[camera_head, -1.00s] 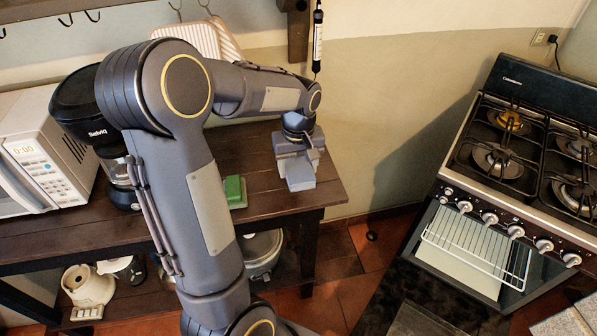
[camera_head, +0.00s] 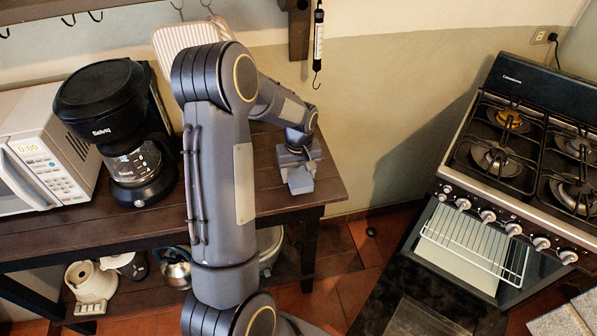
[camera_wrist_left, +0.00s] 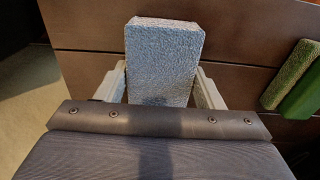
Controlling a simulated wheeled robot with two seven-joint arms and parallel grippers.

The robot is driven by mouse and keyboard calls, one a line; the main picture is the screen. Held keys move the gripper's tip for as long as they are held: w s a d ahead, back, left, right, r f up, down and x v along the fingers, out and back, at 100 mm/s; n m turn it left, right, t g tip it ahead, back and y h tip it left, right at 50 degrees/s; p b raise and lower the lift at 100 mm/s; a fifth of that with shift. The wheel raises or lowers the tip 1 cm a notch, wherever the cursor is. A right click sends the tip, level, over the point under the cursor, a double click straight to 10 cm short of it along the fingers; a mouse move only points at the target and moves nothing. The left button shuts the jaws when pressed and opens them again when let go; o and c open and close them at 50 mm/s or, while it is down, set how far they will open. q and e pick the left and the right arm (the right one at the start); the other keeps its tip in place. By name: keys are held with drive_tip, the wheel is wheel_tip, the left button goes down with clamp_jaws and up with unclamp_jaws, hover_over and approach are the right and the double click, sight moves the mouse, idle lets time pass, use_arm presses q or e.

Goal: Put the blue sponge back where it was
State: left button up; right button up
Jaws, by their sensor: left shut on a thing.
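The blue sponge (camera_head: 300,182) is a grey-blue block at the right end of the wooden table. My left gripper (camera_head: 299,172) is shut on it. In the left wrist view the sponge (camera_wrist_left: 163,55) sits between the two pale fingers, its rough face showing. The table's brown boards lie behind it. I cannot tell whether the sponge touches the tabletop or hangs just above it. My right gripper is not in view.
A green sponge (camera_wrist_left: 300,85) lies on the table, at the right in the left wrist view; my arm hides it in the head view. A coffee maker (camera_head: 127,130) and a microwave (camera_head: 40,150) stand at the left. A stove (camera_head: 515,170) stands at the right.

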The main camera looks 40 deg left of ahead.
sight(299, 174)
use_arm(q)
drive_tip(key=shift+f, duration=0.2)
drive_tip(key=o, duration=0.9)
drive_tip(key=shift+r, duration=0.2)
wheel_tip(299, 174, up, 12)
drive_tip(key=s+d+r+m+t+h, duration=0.2)
drive_tip(key=s+d+r+m+t, duration=0.15)
drive_tip(key=s+d+r, duration=0.45)
drive_tip(key=s+d+f+m, duration=0.1)
drive_tip(key=s+d, duration=0.2)
drive_tip(key=s, duration=0.1)
drive_tip(key=s+d+f+m+t+h, duration=0.1)
drive_tip(key=s+d+m, duration=0.1)
drive_tip(key=s, duration=0.3)
drive_tip(key=s+d+f+m+t+h, duration=0.1)
drive_tip(key=s+d+m, duration=0.1)
drive_tip(key=s+d, duration=0.3)
drive_tip(key=shift+s+f+b, duration=0.2)
drive_tip(key=shift+f+b, duration=0.1)
